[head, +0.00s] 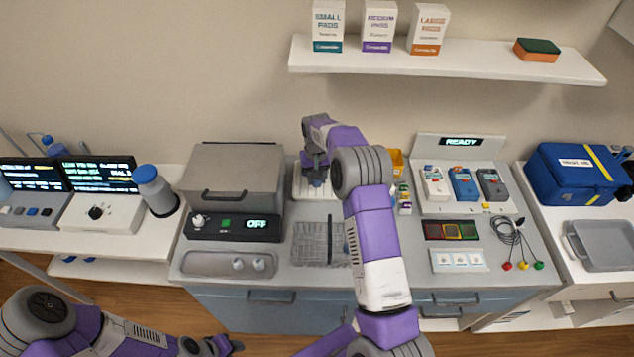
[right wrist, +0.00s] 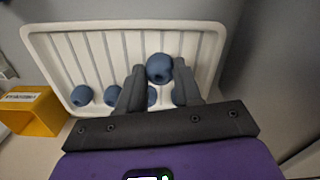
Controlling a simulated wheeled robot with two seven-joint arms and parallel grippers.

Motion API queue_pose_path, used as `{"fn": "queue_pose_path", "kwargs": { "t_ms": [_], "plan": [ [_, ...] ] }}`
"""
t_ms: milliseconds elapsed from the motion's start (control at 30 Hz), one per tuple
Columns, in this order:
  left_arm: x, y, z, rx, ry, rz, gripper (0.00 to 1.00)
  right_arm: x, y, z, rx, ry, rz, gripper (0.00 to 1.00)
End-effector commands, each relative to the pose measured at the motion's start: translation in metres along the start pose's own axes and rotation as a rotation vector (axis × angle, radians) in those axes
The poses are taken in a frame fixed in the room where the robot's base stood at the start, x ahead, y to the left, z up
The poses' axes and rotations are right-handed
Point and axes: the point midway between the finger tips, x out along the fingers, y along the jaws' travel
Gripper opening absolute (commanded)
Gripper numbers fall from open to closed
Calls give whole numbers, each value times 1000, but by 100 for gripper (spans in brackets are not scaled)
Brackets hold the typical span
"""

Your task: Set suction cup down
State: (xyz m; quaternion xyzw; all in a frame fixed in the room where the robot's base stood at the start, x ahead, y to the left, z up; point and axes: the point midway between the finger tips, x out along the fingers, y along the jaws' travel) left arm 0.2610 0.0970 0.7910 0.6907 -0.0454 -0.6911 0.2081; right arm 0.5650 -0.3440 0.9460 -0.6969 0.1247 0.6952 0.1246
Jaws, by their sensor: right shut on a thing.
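My right gripper (head: 315,178) is over a white ribbed tray (head: 300,190) at the back of the counter. In the right wrist view, its fingers (right wrist: 159,72) are shut on a blue suction cup (right wrist: 159,68), held between the tips above the tray (right wrist: 45,50). Several other blue cups, including one at the left (right wrist: 81,95), sit in a row in the tray. The fingers partly hide some of them. I cannot tell whether the held cup touches the tray. My left gripper (head: 222,345) is low at the bottom edge, away from the counter; its jaws are unclear.
A yellow bin (right wrist: 30,112) stands beside the tray. A grey lidded unit (head: 232,172) reading OFF stands left of it. A wire basket (head: 318,245) is in front. A stand (head: 458,180) with several devices is on the right. A shelf (head: 450,65) hangs above.

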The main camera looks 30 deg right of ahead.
Motion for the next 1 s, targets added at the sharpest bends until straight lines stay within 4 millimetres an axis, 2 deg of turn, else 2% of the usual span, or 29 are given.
{"fn": "queue_pose_path", "kwargs": {
  "t_ms": [100, 200, 567, 600, 733, 767, 1000],
  "plan": [
    [1, 0, 0, 0, 0, 0, 38, 20, 0, 1, 0, -5, 1, 6],
    [1, 0, 0, 0, 0, 0, 38, 30, 0, 1, 0, -4, 0, 6],
    [4, -1, 0, 0, 0, 0, 38, 34, 0, 1, 0, -2, 0, 6],
    [4, -1, 0, 0, 0, 0, 38, 34, 0, 1, 0, -2, 0, 37],
    [3, -1, 0, 0, 0, 0, 38, 34, 0, 1, 0, -2, 0, 57],
    [3, -1, 0, 0, 0, 0, 38, 34, 0, 1, 0, -2, 0, 60],
    [3, -1, 0, 0, 0, 0, 38, 33, 0, 1, 0, -2, 0, 60]
  ]
}}
